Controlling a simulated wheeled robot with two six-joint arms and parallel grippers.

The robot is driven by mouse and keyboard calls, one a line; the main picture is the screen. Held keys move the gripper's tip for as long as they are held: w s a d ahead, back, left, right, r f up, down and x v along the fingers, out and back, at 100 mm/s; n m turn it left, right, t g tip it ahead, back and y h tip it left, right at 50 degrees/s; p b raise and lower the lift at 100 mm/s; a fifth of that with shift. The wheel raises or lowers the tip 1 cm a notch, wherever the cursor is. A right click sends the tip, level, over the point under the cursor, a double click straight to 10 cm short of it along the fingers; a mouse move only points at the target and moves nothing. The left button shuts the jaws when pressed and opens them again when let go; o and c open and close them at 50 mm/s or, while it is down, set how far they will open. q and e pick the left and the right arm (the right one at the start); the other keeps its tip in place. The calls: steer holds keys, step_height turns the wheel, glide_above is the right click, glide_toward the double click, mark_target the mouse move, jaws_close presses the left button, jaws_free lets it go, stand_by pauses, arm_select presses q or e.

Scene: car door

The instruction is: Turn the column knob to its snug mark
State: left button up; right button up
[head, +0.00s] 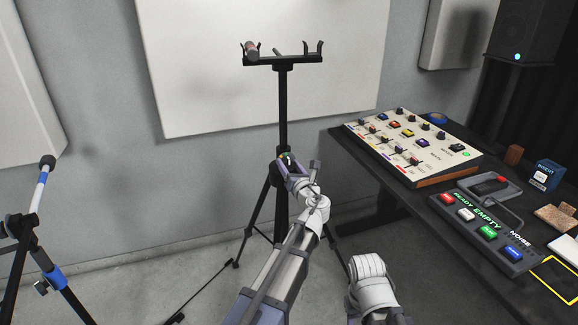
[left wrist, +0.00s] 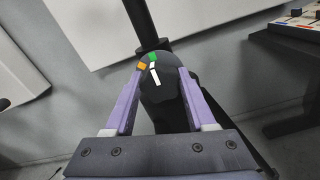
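The column knob (left wrist: 163,90) is dark and round, on the black stand's column, and shows between my left gripper's fingers in the left wrist view. A white bar on its face tilts slightly up and left, toward a green mark (left wrist: 153,57); an orange mark (left wrist: 141,66) sits left of it. In the head view the knob is small, at the tip of my left gripper (head: 287,162). The purple fingers of the left gripper (left wrist: 158,72) flank the knob, tips close to its sides; whether they press on it is unclear.
The black stand (head: 283,100) has a forked top bar holding a cylinder (head: 251,49). A dark table (head: 400,195) at right carries a mixing panel (head: 410,140) and a button box (head: 480,230). Another stand (head: 38,200) is at left.

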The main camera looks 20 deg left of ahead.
arm_select(q)
jaws_close()
steer(key=shift+n, duration=0.3)
steer(key=n, duration=0.3)
steer(key=shift+n, duration=2)
steer(key=o, duration=0.5)
jaws_free()
steer(key=shift+o, duration=0.2)
